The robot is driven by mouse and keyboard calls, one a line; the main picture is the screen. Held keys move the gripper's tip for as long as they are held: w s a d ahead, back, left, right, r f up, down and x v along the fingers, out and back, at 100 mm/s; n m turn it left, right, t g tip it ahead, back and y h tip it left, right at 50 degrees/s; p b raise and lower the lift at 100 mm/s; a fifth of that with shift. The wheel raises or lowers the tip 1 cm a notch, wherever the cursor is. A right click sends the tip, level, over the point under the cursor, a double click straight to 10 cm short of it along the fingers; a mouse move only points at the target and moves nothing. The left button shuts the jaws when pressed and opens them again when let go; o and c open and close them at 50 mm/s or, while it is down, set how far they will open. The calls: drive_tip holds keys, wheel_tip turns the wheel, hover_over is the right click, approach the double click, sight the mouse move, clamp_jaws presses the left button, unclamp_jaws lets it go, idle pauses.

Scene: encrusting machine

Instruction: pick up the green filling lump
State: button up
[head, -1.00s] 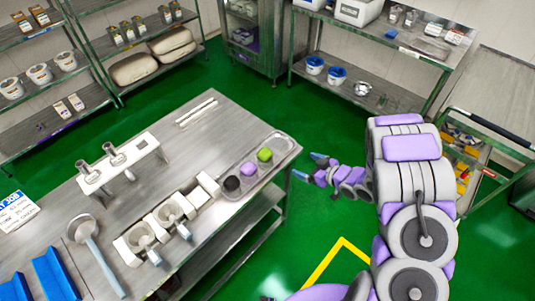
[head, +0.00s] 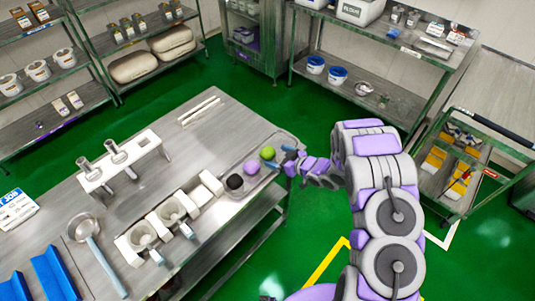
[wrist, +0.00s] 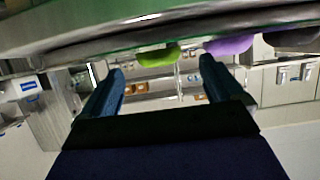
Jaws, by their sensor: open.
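The green filling lump (head: 267,153) sits at the far right end of a metal tray (head: 284,138) on the steel table. A purple lump (head: 251,167) and a dark lump (head: 235,182) lie in a row beside it. My gripper (head: 289,161) is just right of the green lump, at the tray's edge, apart from it as far as I can tell. In the wrist view the open fingers (wrist: 160,78) are empty, with the green lump (wrist: 157,57) beyond them, roughly centred between them. The purple lump (wrist: 229,45) shows to its right. The tray edge partly hides the lumps there.
White blocks and funnel-like cups (head: 172,209) stand left of the tray. A white rack with metal tubes (head: 118,158) and two white sticks (head: 199,110) are further left and back. Shelves (head: 365,90) line the walls. Green floor is open right of the table.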

sight(271, 153)
drive_tip(key=x, duration=0.3)
drive_tip(key=shift+w+a+f+b, duration=0.2)
drive_tip(key=shift+f+b, duration=0.05)
drive_tip(key=shift+b, duration=0.05)
drive_tip(key=shift+w+a+f, duration=0.15)
drive_tip(key=shift+w+a, duration=0.1)
drive_tip(key=shift+w, duration=0.2)
drive_tip(key=shift+a, duration=0.25)
drive_tip(key=c, duration=0.4)
drive_tip(key=shift+d, duration=0.15)
drive_tip(key=c, duration=0.7)
drive_tip(key=shift+c, duration=0.2)
